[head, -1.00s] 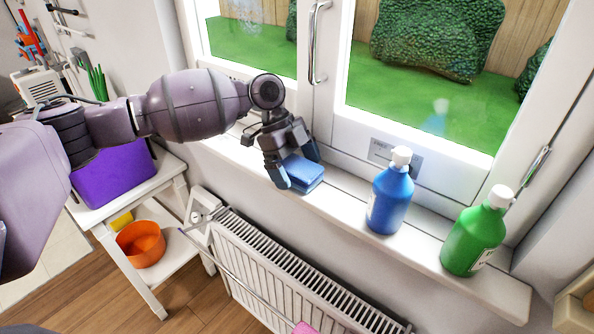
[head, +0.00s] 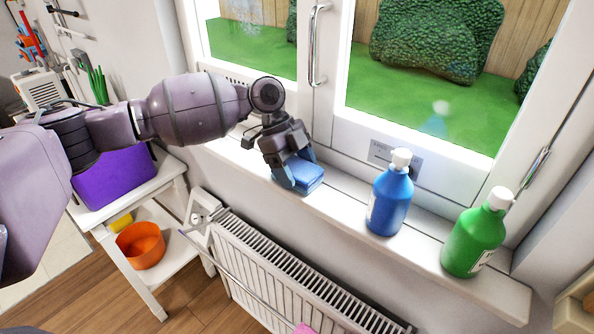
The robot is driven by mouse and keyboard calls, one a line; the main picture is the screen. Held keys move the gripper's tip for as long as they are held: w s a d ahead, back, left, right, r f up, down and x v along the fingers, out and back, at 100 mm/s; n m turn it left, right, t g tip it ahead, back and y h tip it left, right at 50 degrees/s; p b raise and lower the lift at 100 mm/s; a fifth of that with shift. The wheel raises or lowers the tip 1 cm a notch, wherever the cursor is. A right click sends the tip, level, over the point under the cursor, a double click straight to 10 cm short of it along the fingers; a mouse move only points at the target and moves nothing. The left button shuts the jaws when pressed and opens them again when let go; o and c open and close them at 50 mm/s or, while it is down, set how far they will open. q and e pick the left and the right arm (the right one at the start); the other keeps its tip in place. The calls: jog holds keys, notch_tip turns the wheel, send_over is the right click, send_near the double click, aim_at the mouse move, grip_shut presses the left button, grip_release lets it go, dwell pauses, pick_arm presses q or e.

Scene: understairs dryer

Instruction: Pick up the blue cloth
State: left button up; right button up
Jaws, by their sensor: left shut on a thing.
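The blue cloth (head: 307,178) is a folded block at the windowsill, left of the blue bottle. My left gripper (head: 296,176) reaches down over it from the left, with its fingers on either side, shut on the cloth. The gripper hides part of the cloth's back and left. I cannot tell whether the cloth is touching the sill or just above it. My right gripper is not in view.
A blue bottle (head: 390,200) and a green bottle (head: 474,238) stand on the windowsill (head: 345,205) to the right. A radiator (head: 285,270) is below. A white shelf (head: 168,188) at left holds a purple box (head: 112,178) and an orange bowl (head: 141,246). The window handle (head: 316,45) is behind.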

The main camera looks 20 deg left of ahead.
aim_at(296, 168)
pick_arm(q)
jog(key=shift+r, duration=0.1)
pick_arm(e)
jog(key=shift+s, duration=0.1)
pick_arm(q)
jog(key=shift+r, duration=0.15)
jog(key=r, duration=0.7)
jog(key=shift+s+r, duration=0.2)
jog(key=shift+s, duration=0.05)
jog(key=s+a, duration=0.3)
jog(key=s, duration=0.6)
jog(key=s+a+p, duration=0.1)
jog(key=s+a, duration=0.2)
jog(key=s, duration=0.6)
jog(key=shift+s+a+f, duration=0.15)
jog(key=shift+a+f, duration=0.1)
jog(key=shift+a, duration=0.15)
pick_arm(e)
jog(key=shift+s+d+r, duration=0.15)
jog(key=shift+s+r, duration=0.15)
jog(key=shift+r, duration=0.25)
